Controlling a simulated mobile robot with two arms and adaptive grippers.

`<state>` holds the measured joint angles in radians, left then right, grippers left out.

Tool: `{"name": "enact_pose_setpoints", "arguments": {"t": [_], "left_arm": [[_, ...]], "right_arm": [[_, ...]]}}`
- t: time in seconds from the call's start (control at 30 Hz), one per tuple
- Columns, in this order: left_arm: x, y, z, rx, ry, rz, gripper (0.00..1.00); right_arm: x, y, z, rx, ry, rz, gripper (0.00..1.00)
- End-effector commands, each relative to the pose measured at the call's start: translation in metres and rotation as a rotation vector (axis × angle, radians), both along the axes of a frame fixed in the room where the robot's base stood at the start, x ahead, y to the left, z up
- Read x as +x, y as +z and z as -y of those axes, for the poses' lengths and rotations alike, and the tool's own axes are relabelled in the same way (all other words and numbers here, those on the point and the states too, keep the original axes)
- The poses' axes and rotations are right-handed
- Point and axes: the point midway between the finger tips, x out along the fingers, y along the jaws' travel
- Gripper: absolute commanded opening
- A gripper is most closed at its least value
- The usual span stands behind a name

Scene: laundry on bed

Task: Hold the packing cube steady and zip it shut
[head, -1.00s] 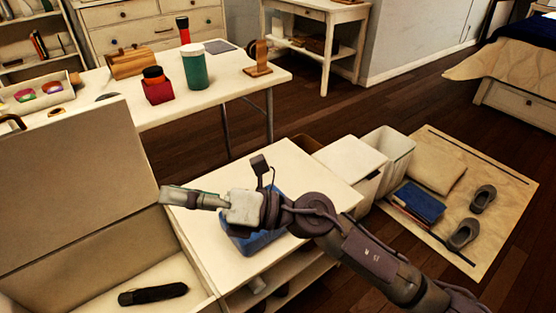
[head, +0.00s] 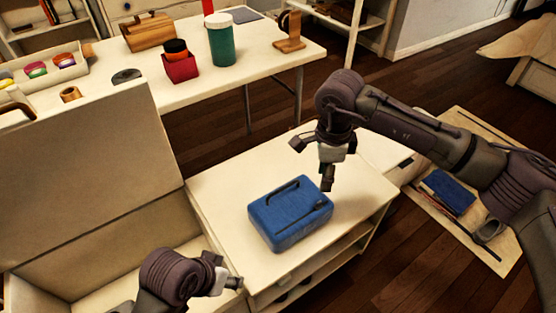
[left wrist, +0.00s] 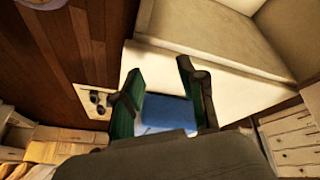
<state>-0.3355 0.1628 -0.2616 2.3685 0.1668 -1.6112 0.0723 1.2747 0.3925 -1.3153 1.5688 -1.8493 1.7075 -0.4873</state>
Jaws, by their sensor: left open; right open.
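The blue packing cube (head: 285,220) lies on the white cabinet top in the head view. A dark strip runs along its top, and a small dark piece shows near its right edge; I cannot tell how far the zip is closed. My right gripper (head: 327,180) is open and points down just above and beside the cube's right back corner. My left gripper (head: 236,284) is open, in front and left of the cube, apart from it. In the left wrist view, the cube (left wrist: 167,110) shows between the open green-sided fingers (left wrist: 160,75), partly hidden by the gripper.
The cabinet top (head: 225,190) is otherwise clear around the cube. An open chest with a raised lid (head: 80,170) stands at the left. A mat lies on the floor at right.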

Motion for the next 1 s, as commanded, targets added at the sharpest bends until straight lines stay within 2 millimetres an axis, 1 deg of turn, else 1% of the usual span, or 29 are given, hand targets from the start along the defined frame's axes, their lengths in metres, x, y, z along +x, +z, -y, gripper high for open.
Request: {"name": "enact_pose_setpoints", "arguments": {"t": [0.03,0.1,0.2,0.3,0.43,0.53,0.67,0.77,0.9,1.0], "left_arm": [[0.019,0.008,0.018,-0.030,-0.047,0.017,0.41],[0.036,0.016,0.041,-0.067,-0.108,0.019,0.41],[0.056,0.028,0.070,-0.098,-0.195,0.013,0.41],[0.073,0.041,0.091,-0.106,-0.273,-0.002,0.41],[0.094,0.057,0.109,-0.082,-0.355,-0.033,0.41],[0.109,0.068,0.114,-0.043,-0.400,-0.063,0.41],[0.130,0.086,0.111,0.026,-0.426,-0.108,0.41],[0.147,0.102,0.102,0.089,-0.422,-0.142,0.41],[0.171,0.128,0.083,0.173,-0.380,-0.188,0.41],[0.184,0.146,0.071,0.221,-0.348,-0.218,0.41]], "right_arm": [[0.000,0.000,0.000,0.001,0.000,0.000,0.42],[0.000,0.000,0.000,0.002,0.000,-0.001,0.42],[0.000,0.000,-0.001,0.003,0.000,-0.001,0.42],[0.000,0.000,-0.001,0.003,0.000,-0.001,0.42],[0.000,0.000,-0.001,0.004,0.000,-0.001,0.42],[0.000,0.000,-0.001,0.004,0.000,-0.001,0.42],[0.000,0.000,-0.001,0.004,0.000,-0.001,0.42],[0.000,0.000,-0.001,0.004,0.000,-0.001,0.42],[0.000,0.000,-0.001,0.004,0.000,-0.001,0.42],[0.000,0.000,-0.001,0.004,0.000,-0.001,0.42]]}}
